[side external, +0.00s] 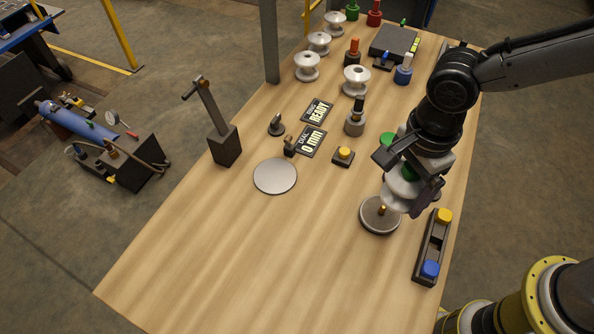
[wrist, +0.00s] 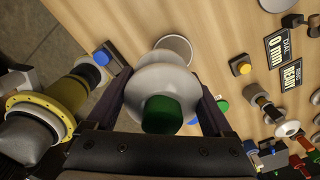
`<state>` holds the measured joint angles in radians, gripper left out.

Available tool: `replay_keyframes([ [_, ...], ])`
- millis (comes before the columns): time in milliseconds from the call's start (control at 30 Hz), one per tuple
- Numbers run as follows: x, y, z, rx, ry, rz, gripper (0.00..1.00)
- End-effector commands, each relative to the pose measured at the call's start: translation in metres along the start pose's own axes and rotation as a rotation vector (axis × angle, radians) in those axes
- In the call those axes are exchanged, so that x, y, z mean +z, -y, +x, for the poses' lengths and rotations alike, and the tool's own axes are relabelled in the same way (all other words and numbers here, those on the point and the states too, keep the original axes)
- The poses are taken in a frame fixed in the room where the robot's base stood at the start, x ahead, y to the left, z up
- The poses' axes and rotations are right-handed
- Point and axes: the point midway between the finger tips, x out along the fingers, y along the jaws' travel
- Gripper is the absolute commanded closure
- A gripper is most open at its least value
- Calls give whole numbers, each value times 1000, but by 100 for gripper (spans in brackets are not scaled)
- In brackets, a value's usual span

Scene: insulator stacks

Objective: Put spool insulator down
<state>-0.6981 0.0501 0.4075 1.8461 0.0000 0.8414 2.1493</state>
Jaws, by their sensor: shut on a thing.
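The spool insulator is a white flanged spool (side external: 396,194) with a green top (wrist: 162,114). My gripper (side external: 408,184) is shut on it and holds it upright or nearly so, above the right side of the bench. In the wrist view the spool (wrist: 165,78) sits between the two dark fingers. A round grey base (side external: 374,222) with a brass pin stands just below and left of the spool in the side view. Whether the spool touches the base cannot be told. A flat silver disc (side external: 275,176) lies empty further left.
A dark bar (side external: 421,264) with yellow and blue knobs lies to the right of the base. A yellow button box (side external: 343,157), signs reading READY and 0 mm (side external: 311,143), and a lever post (side external: 224,146) stand further back. White spools (side external: 356,79) line the far end. The front bench is clear.

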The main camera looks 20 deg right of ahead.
Motion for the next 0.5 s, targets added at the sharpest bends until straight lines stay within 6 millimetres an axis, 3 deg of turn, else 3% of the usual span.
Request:
replay_keyframes([
  [167, 4, 5, -8, -5, 3, -75, 100],
  [500, 37, 54, -28, -21, 9, -305, 100],
])
